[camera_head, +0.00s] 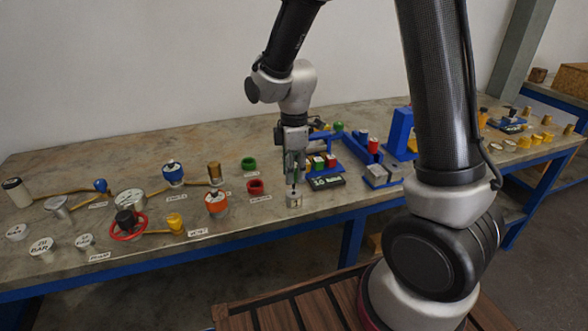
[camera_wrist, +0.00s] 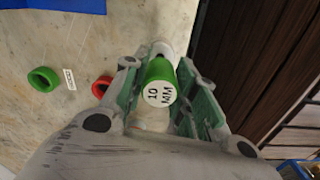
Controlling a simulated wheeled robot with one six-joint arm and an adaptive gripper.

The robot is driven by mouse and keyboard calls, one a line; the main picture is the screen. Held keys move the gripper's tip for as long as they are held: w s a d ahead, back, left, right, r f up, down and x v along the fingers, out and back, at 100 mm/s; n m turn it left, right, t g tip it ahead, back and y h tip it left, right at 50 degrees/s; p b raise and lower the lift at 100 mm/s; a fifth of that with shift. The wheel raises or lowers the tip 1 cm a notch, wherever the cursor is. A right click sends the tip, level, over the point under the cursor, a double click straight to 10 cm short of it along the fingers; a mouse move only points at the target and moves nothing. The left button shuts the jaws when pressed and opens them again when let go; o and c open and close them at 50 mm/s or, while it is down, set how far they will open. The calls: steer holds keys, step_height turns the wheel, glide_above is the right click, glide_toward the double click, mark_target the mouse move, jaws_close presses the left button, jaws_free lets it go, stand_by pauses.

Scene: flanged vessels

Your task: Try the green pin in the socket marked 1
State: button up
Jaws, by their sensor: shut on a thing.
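My gripper (camera_head: 293,181) points down over the front part of the bench. In the wrist view its fingers (camera_wrist: 158,72) are shut on the green pin (camera_wrist: 158,88), whose white end face reads "10 MM". A pale grey cylindrical piece (camera_head: 294,200) shows right below the fingertips, and in the wrist view a pale round part lies beyond the green. I cannot tell whether this is part of the pin or a separate thing under it. I cannot make out a socket marked 1.
A green ring (camera_head: 248,163) and a red ring (camera_head: 255,187) lie left of my gripper. A dark block (camera_head: 326,183) with red and green pieces stands close on the right, with blue fixtures (camera_head: 400,130) beyond. Valves and caps fill the bench's left (camera_head: 128,222).

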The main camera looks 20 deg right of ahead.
mark_target(294, 189)
steer(key=shift+f, duration=2.2)
stand_by(1.2)
steer(key=shift+r, duration=0.1)
stand_by(1.0)
steer(key=shift+r, duration=2.15)
steer(key=shift+r, duration=0.1)
steer(key=shift+r, duration=2.9)
steer(key=shift+d+f, duration=0.1)
